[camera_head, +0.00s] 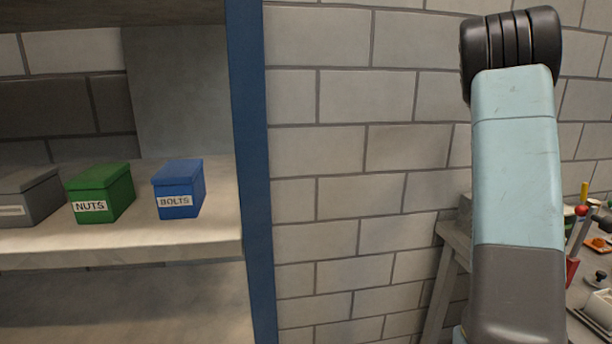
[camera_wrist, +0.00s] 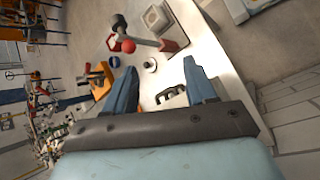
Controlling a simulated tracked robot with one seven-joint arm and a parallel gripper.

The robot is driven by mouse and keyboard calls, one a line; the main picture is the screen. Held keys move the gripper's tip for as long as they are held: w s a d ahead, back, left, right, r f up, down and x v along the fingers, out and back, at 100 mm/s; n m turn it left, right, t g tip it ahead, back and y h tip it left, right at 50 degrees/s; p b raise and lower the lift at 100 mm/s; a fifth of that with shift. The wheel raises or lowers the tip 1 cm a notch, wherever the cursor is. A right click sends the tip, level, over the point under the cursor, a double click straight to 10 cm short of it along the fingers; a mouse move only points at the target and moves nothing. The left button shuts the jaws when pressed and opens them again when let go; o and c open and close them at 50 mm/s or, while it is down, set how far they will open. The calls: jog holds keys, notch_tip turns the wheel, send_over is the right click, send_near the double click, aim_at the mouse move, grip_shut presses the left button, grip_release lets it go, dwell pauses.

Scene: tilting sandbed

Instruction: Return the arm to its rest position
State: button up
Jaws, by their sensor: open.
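My arm (camera_head: 516,170) rises at the right of the head view, with a dark ribbed joint at its top. My gripper does not show in the head view. In the wrist view my gripper (camera_wrist: 160,85) has its two blue-grey fingers spread apart. It is open, with nothing between the fingertips. Beyond the fingers lies a workbench top, seen at a tilt. The fingers appear apart from the things on it.
A workbench (camera_head: 455,240) with small items, including a red-knobbed lever (camera_head: 582,211), stands right of my arm. At left, a blue-posted shelf (camera_head: 120,245) holds a green NUTS box (camera_head: 100,192), a blue BOLTS box (camera_head: 178,188) and a grey box (camera_head: 27,196).

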jog(key=s+a+f+n+t+y, duration=0.1)
jog(key=s+a+t, duration=0.3)
jog(key=s+a, duration=0.4)
jog(key=s+a+f+n+t+y, duration=0.1)
jog(key=s+a+t, duration=0.4)
jog(key=a, duration=1)
jog(key=s+a+f+n+t+y, duration=0.1)
jog(key=s+a+n+t, duration=0.2)
jog(key=s+a, duration=0.8)
jog(key=shift+a+t, duration=0.45)
jog(key=shift+t, duration=0.45)
jog(key=shift+c, duration=0.5)
